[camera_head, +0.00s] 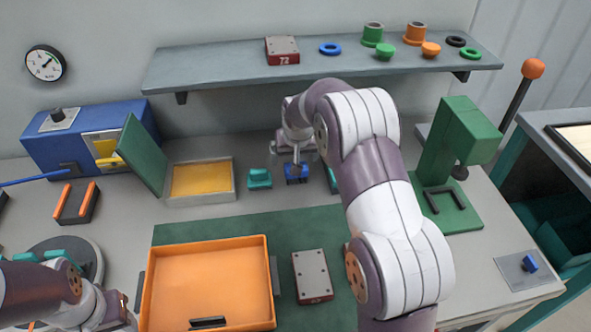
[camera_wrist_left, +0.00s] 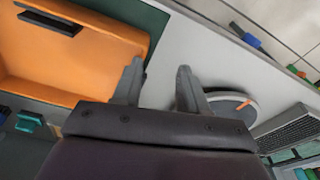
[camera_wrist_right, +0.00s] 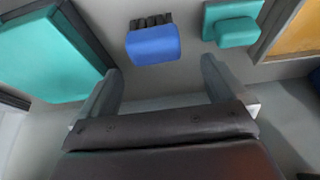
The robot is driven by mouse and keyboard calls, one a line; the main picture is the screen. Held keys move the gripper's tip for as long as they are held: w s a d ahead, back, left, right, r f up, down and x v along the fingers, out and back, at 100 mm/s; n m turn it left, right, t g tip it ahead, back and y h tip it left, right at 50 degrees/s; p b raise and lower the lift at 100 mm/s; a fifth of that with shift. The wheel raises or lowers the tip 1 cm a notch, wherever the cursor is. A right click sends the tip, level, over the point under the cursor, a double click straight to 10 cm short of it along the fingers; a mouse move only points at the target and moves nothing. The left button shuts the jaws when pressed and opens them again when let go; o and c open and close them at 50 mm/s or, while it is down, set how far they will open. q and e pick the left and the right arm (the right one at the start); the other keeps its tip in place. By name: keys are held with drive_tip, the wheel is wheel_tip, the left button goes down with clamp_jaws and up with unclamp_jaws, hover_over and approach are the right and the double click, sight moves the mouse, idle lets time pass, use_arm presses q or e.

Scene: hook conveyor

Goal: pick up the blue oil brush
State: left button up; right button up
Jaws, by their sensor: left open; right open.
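The blue oil brush (camera_head: 297,180), a small blue block with dark bristles, lies on the bench at the centre back. In the right wrist view the brush (camera_wrist_right: 153,46) lies ahead of my fingertips, roughly in line with the gap between them. My right gripper (camera_wrist_right: 160,72) is open and empty; the brush looks just beyond its fingers. In the head view the right gripper (camera_head: 294,158) is small and partly covers the brush's far side. My left gripper (camera_wrist_left: 160,70) is open and empty beside the orange tray, over the front left of the bench.
A teal block (camera_head: 260,178) stands just left of the brush, and a larger teal block (camera_wrist_right: 50,50) shows on its other side. A box with a yellow inside (camera_head: 226,196) is further left. An orange tray (camera_head: 266,262) stands in front. A shelf (camera_head: 220,66) hangs above the back.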

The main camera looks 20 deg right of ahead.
drive_tip(key=f, duration=0.3)
drive_tip(key=f+p, duration=0.1)
drive_tip(key=shift+w+d+f, duration=0.1)
drive_tip(key=shift+d+f, duration=0.15)
drive_tip(key=shift+f, duration=0.15)
drive_tip(key=shift+w+f, duration=0.2)
drive_tip(key=shift+s+r, duration=0.15)
drive_tip(key=c, duration=1.1)
drive_tip(key=shift+o, duration=0.2)
wheel_tip(320, 180, up, 5)
drive_tip(key=p, duration=0.4)
drive_tip(key=shift+r, duration=0.1)
drive_tip(key=s+d+r+p, duration=0.4)
drive_tip(key=s+d+r, duration=0.1)
drive_tip(key=s, duration=0.5)
drive_tip(key=shift+d+r, duration=0.35)
drive_tip(key=shift+d, duration=0.15)
